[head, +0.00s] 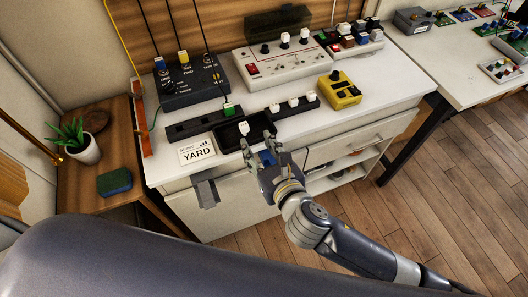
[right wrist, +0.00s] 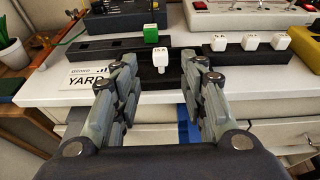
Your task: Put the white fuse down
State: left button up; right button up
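A white fuse (head: 244,128) stands in a small black tray (head: 229,140) near the front edge of the white table. In the right wrist view the white fuse (right wrist: 160,60) shows beyond and between my fingertips, with a white stem below its cap. My right gripper (head: 262,146) is open, its fingers apart with nothing between their tips. It is at the table's front edge, just in front of the tray. In the right wrist view the gripper (right wrist: 162,72) has a finger on each side of the fuse's line, apart from it. My left gripper is not in view.
A black rail with a green fuse (head: 229,109) lies left of the tray, a rail with several white fuses (head: 294,103) right of it. A YARD card (head: 197,152) lies at the front left. A yellow box (head: 340,92) and larger radio units (head: 283,65) stand behind.

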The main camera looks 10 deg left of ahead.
jog(key=shift+v, duration=1.6)
